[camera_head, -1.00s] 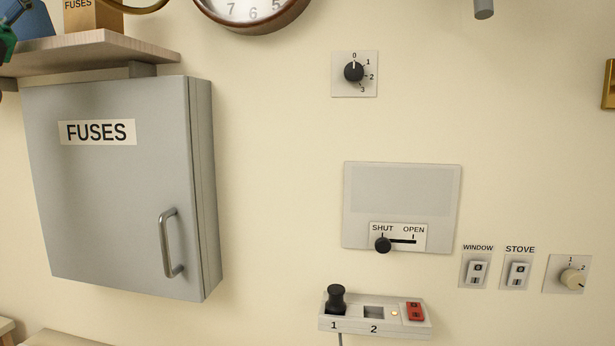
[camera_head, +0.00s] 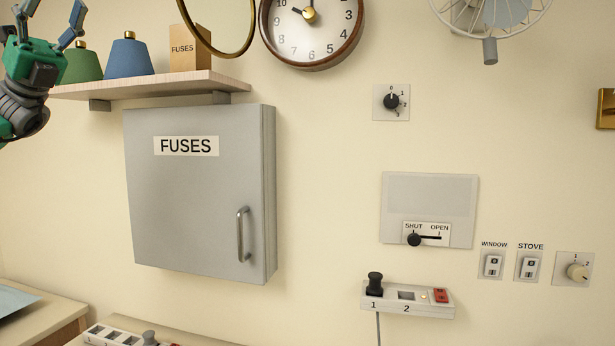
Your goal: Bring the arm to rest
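My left gripper (camera_head: 50,14), green and dark grey, shows at the top left edge of the head view. Its fingers are spread apart with nothing seen between them. It is in front of the left end of the shelf, near a green cone-like object (camera_head: 82,68). Part of it and most of its arm are outside the picture. My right gripper is not in view.
A wooden shelf (camera_head: 150,86) holds a blue cone-like object (camera_head: 127,58) and a FUSES box (camera_head: 190,45). A closed grey FUSES cabinet (camera_head: 190,210) hangs below. A power strip (camera_head: 425,300), switches and a slider panel (camera_head: 430,195) are right. A wooden surface (camera_head: 60,318) is lower left.

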